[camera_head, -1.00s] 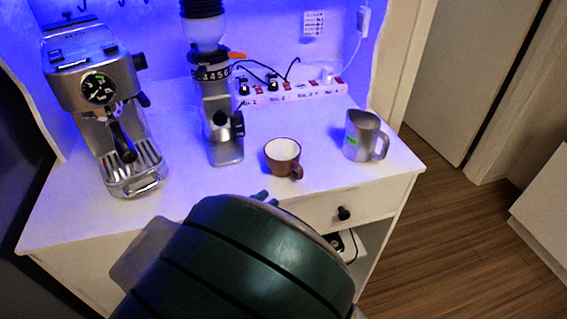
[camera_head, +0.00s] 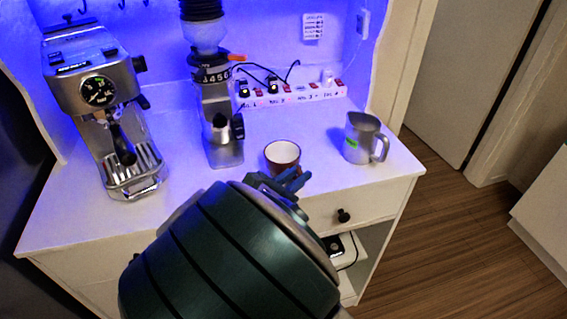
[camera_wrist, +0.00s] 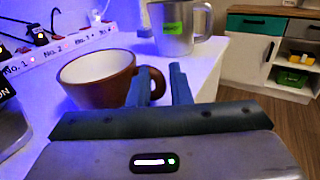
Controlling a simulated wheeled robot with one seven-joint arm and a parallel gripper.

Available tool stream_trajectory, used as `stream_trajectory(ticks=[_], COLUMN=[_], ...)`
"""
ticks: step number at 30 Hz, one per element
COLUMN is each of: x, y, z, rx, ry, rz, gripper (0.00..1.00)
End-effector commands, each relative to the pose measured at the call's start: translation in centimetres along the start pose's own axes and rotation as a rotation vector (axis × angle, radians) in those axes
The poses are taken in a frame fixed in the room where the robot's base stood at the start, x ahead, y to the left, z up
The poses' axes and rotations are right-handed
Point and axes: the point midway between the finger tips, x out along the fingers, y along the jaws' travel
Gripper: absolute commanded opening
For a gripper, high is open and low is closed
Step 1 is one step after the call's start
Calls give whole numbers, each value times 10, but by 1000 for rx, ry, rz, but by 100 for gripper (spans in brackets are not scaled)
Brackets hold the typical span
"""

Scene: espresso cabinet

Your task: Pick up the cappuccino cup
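The cappuccino cup (camera_head: 283,155) is brown outside and white inside. It stands upright and empty near the front edge of the white cabinet top. In the wrist view the cup (camera_wrist: 96,80) is left of centre, with its handle on the right. My gripper (camera_head: 290,181) is at the cup's front right in the head view. In the wrist view its two blue fingers (camera_wrist: 162,85) are apart with space between them. The left finger overlaps the handle in that picture; I cannot tell whether it touches. The handle is largely hidden in the head view.
A steel milk pitcher (camera_head: 362,140) stands right of the cup. A grinder (camera_head: 219,125) and an espresso machine (camera_head: 105,100) stand to the left. A power strip (camera_head: 290,94) lies behind. The cabinet top (camera_head: 320,163) is bare between cup and pitcher.

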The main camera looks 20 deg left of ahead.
Motion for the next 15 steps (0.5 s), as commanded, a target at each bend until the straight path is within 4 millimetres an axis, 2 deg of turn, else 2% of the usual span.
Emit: stream_trajectory(ticks=[4, 11, 13, 15], x=[14, 16, 16, 16], y=[0, 0, 0, 0], z=[0, 0, 0, 0], rx=[1, 1, 1, 1], ry=[0, 1, 1, 1], rz=[0, 1, 1, 1], gripper=[18, 18, 1, 0])
